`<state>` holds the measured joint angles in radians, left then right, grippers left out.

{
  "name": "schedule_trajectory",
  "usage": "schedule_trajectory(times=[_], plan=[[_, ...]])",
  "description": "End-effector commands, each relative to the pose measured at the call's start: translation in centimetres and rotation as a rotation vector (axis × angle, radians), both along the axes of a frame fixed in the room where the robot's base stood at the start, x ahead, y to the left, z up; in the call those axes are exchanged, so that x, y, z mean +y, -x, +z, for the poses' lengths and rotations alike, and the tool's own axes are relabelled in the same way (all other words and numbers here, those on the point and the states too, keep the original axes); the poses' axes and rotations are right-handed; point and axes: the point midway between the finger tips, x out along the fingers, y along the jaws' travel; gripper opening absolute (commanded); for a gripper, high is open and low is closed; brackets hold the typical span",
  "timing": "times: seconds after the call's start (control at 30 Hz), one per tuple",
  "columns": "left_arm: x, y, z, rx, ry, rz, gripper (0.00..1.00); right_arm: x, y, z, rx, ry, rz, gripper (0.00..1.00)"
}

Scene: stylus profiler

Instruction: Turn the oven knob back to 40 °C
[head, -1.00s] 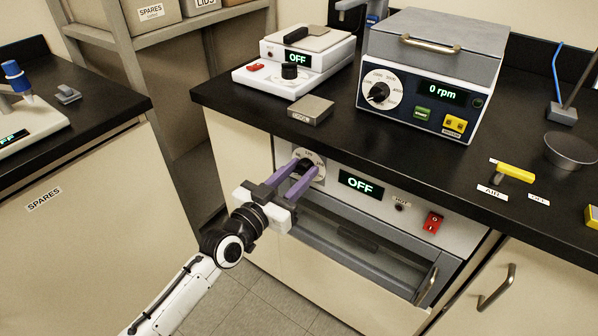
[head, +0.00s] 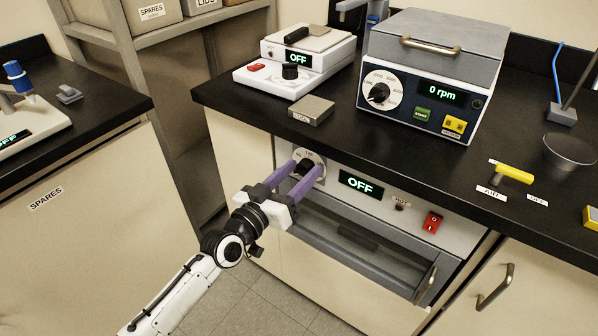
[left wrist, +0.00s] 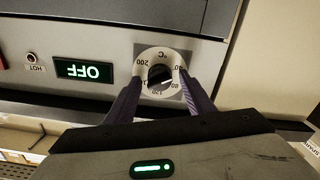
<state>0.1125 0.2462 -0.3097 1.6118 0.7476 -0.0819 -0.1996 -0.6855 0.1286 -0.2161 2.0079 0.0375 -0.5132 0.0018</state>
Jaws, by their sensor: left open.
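The oven knob (left wrist: 160,76) is a dark round knob on a pale dial with numbers and a °C mark, set in the oven's front panel. In the head view the knob (head: 305,167) is partly hidden by my gripper. My left gripper (head: 307,176) has purple fingers and is open, with one finger on each side of the knob. In the left wrist view the fingertips (left wrist: 160,84) flank the dial, with gaps to the knob visible. The oven display (head: 361,185) reads OFF. My right gripper is not in view.
A red switch (head: 432,222) and a small HOT lamp (head: 400,205) sit on the oven panel. The oven door handle (head: 426,285) juts out below.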

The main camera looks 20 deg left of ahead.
Motion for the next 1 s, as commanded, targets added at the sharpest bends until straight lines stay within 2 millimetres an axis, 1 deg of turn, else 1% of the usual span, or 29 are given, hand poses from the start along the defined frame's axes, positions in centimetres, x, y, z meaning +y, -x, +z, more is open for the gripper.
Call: schedule_trajectory(times=[0.07, 0.17, 0.4, 0.5, 0.6, 0.73, 1.0], plan=[[0.2, 0.5, 0.0, 0.001, -0.001, 0.001, 0.49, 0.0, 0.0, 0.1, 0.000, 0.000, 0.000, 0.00], [0.7, 1.9, 0.0, 0.002, -0.001, 0.000, 0.49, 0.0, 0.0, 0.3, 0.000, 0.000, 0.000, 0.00], [2.4, 6.4, -0.1, 0.003, -0.002, 0.000, 0.49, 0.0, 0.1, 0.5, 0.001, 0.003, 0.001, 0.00], [2.9, 8.0, -0.1, 0.004, -0.002, 0.000, 0.49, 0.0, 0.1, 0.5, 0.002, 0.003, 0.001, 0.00], [3.3, 9.0, -0.1, 0.002, -0.002, 0.000, 0.49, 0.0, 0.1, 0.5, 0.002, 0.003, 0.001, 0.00], [3.5, 9.6, 0.0, 0.001, -0.001, 0.001, 0.49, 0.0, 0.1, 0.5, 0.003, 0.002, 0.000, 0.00], [3.5, 9.6, 0.0, 0.000, 0.000, 0.001, 0.49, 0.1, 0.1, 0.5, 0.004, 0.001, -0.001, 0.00]])
